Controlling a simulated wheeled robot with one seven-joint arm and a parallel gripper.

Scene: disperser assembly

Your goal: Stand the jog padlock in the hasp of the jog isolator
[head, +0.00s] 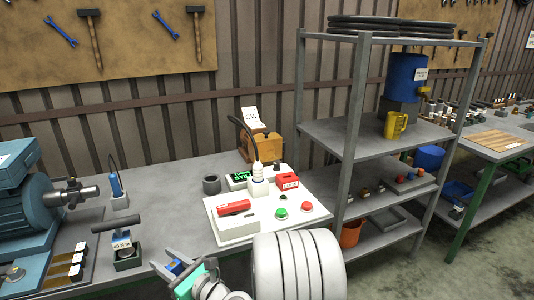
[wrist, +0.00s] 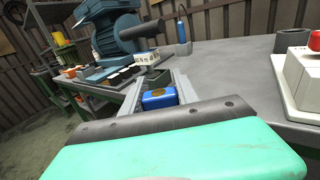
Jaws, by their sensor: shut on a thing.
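My gripper (head: 180,269) is low in the head view, in front of the bench's near edge. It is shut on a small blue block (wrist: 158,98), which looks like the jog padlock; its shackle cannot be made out. The blue block also shows between the fingers in the head view (head: 176,267). To its right on the bench is a white control panel (head: 270,226). A red handle (head: 234,207) lies on a raised white box there, and a red labelled block (head: 288,182) stands behind. Which is the jog isolator, and where its hasp is, I cannot tell.
Red (head: 307,207) and green (head: 281,213) buttons sit on the panel, beside a white post with a black cable. A black-handled labelled tool (head: 122,238) stands left of my gripper. A teal motor (head: 24,205) fills the far left. Grey shelving (head: 345,150) stands right.

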